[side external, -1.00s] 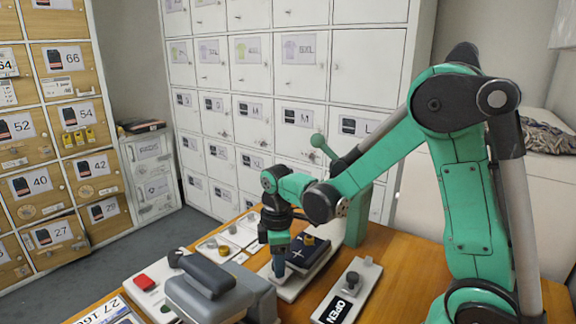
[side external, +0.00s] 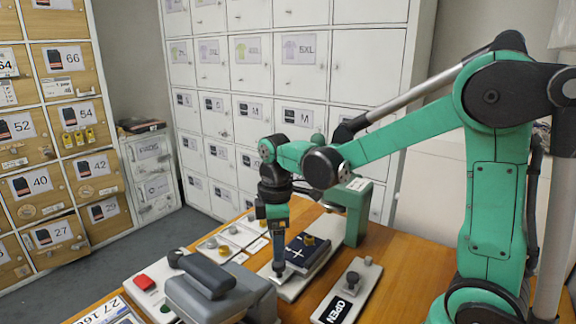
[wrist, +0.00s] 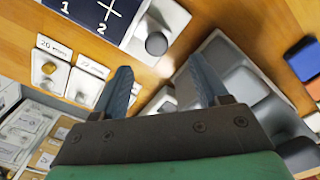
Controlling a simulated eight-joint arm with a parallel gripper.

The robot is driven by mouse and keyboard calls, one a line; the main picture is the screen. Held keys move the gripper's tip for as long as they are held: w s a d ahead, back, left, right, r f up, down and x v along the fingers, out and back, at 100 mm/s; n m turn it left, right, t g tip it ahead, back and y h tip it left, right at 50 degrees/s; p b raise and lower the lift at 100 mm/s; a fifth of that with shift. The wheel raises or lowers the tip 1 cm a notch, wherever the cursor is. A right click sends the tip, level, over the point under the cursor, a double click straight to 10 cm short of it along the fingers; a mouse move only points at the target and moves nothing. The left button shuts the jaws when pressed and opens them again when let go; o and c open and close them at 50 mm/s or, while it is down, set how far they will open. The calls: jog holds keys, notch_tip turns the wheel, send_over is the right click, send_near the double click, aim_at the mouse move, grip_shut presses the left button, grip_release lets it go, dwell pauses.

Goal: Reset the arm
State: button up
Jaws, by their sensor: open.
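My gripper (side external: 278,268) points down over the wooden table in the side view, just left of a dark blue block with a white cross (side external: 305,254). In the wrist view my gripper (wrist: 160,68) has its two blue fingers spread apart, with nothing between them. The blue block (wrist: 90,12) shows at the top of that view, marked 1 and 2, beyond the fingertips.
A grey machine (side external: 205,295) stands at the front, near a red button (side external: 145,282). A plate marked OPEN (side external: 345,298) lies to the right. Numbered wooden lockers (side external: 60,180) and white lockers (side external: 290,90) line the back.

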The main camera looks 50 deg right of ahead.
jog(key=shift+r, duration=0.2)
jog(key=shift+s+a+r, duration=0.15)
jog(key=shift+r, duration=0.15)
jog(key=s+a+r+m+t, duration=0.3)
jog(key=s+m+t, duration=0.1)
jog(key=m+t, duration=0.3)
jog(key=shift+s+a+r+m, duration=0.2)
jog(key=shift+a+m, duration=0.2)
jog(key=shift+m, duration=0.6)
dwell(0.5)
